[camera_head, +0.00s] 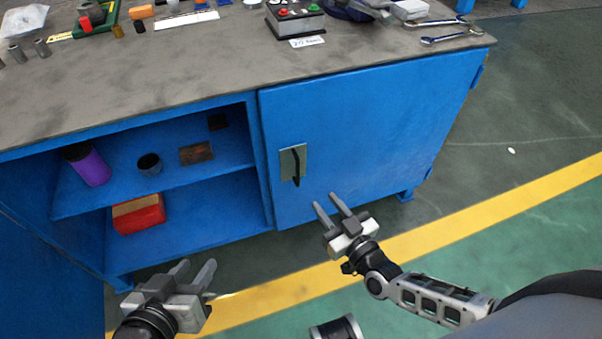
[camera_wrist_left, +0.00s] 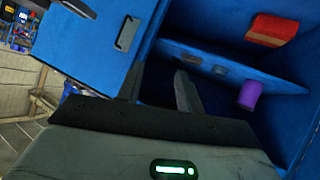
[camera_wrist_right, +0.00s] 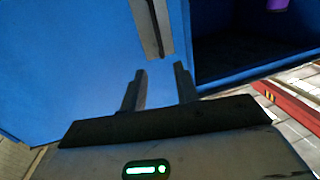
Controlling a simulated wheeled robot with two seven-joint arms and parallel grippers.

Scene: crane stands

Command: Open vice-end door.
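The blue cabinet door (camera_head: 370,120) at the right, below the vice end of the bench, is closed. Its dark upright handle on a grey plate (camera_head: 286,163) sits near the door's left edge. The handle plate also shows in the right wrist view (camera_wrist_right: 147,25) and the left wrist view (camera_wrist_left: 130,28). My right gripper (camera_head: 326,200) is open and empty, in front of the door, below and right of the handle, apart from it. In the right wrist view its fingers (camera_wrist_right: 159,70) point toward the handle. My left gripper (camera_head: 197,264) is open and empty, before the open compartment.
The open shelves at left hold a purple cylinder (camera_head: 88,165), a dark cup (camera_head: 150,164) and a red box (camera_head: 139,214). A blue panel (camera_head: 45,285) stands at the lower left. The worktop (camera_head: 150,75) carries tools and a button box (camera_head: 295,20). Floor at right is clear.

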